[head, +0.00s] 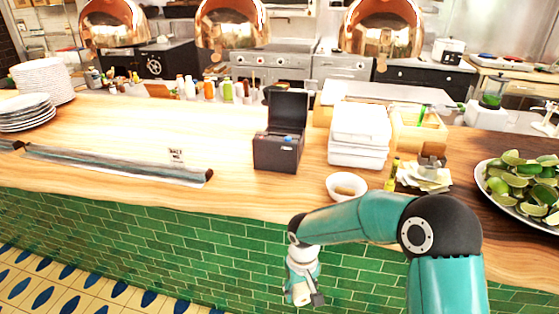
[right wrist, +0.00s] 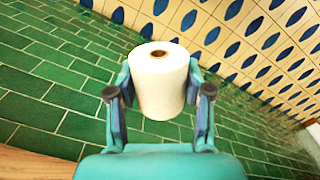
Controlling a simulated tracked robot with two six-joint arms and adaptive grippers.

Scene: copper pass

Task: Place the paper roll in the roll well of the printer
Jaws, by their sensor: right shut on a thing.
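The black printer (head: 278,150) stands on the wooden counter with its lid raised. Something blue shows at its front; the inside of its roll well cannot be made out. My right gripper (head: 304,288) hangs low in front of the green tiled counter face, below the counter top and apart from the printer. In the right wrist view, my right gripper (right wrist: 159,95) is shut on the white paper roll (right wrist: 160,88), one finger on each side, with the brown core hole showing at its end. In the head view, the roll (head: 300,293) is partly covered by the gripper. My left gripper is not in view.
A white bowl (head: 346,187) sits near the counter edge, right of the printer. White stacked containers (head: 358,155) stand behind it. A plate of limes (head: 522,187) is at far right. A long dark rail (head: 110,167) lies left. Copper lamps (head: 383,30) hang above.

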